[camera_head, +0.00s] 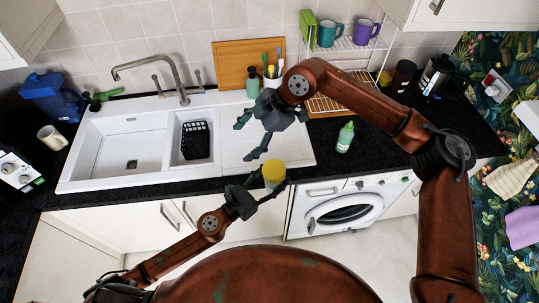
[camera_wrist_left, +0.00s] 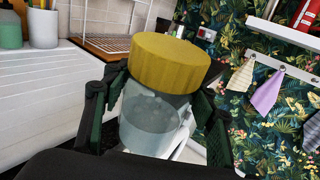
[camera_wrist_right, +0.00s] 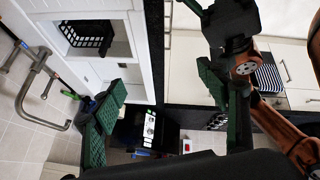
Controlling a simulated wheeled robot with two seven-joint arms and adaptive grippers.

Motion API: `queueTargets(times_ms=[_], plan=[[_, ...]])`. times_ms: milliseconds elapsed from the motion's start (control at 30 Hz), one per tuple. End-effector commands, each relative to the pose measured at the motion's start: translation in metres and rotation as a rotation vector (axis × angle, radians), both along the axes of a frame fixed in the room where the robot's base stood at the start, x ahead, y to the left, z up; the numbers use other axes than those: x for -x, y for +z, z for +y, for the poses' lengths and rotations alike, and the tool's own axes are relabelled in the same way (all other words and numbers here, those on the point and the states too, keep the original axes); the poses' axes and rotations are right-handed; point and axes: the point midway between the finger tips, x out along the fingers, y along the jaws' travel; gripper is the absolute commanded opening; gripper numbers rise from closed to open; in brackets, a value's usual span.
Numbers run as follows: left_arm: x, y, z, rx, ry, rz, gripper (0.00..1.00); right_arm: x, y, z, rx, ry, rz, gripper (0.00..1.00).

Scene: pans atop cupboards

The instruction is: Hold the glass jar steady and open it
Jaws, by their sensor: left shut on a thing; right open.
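The glass jar has a clear body (camera_wrist_left: 150,125) and a yellow lid (camera_wrist_left: 170,60) that sits on top. The jar's lid also shows in the head view (camera_head: 273,170), in front of the counter edge. My left gripper (camera_wrist_left: 160,105) is shut around the jar's glass body below the lid and holds it in the air, slightly tilted in its wrist view. My right gripper (camera_head: 246,140) is open and empty, above and left of the jar in the head view, over the sink's drainer. Its spread fingers show in the right wrist view (camera_wrist_right: 160,98); I cannot make out the jar there.
A white sink (camera_head: 135,150) with a black basket (camera_head: 195,140) lies left. A green bottle (camera_head: 345,137) stands on the dark counter right of the drainer. A dish rack (camera_head: 345,90) with mugs is behind. The washing machine (camera_head: 345,208) is below the counter.

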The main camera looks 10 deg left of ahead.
Motion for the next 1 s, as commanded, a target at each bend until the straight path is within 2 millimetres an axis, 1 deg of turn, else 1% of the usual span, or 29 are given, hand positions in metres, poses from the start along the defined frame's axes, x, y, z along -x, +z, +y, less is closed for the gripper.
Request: queueTargets(times_ms=[33,133,200,333,467,567,800,1000], plan=[[0.0,0.002,0.0,0.0,0.0,-0.002,0.0,0.01,-0.009,-0.005,0.113,-0.016,-0.001,0.67],[0.0,0.002,0.0,0.0,0.0,-0.002,0.0,0.02,-0.026,-0.025,0.321,-0.09,-0.01,0.67],[0.0,0.001,0.0,0.0,0.0,-0.002,0.0,0.022,-0.033,-0.04,0.438,-0.147,-0.028,0.67],[0.0,0.001,0.0,0.0,0.0,-0.002,0.0,0.022,-0.036,-0.061,0.58,-0.234,-0.065,0.67],[0.0,0.001,0.0,0.0,0.0,-0.002,0.0,0.021,-0.039,-0.072,0.641,-0.279,-0.082,0.67],[0.0,0.001,0.0,0.0,0.001,-0.002,0.0,0.02,-0.047,-0.074,0.651,-0.286,-0.085,0.67],[0.0,0.001,0.0,0.001,0.0,-0.002,0.0,0.018,-0.083,-0.075,0.648,-0.283,-0.081,0.67],[0.0,0.001,0.0,0.0,0.0,-0.002,0.0,0.016,-0.108,-0.077,0.646,-0.284,-0.082,0.67]])
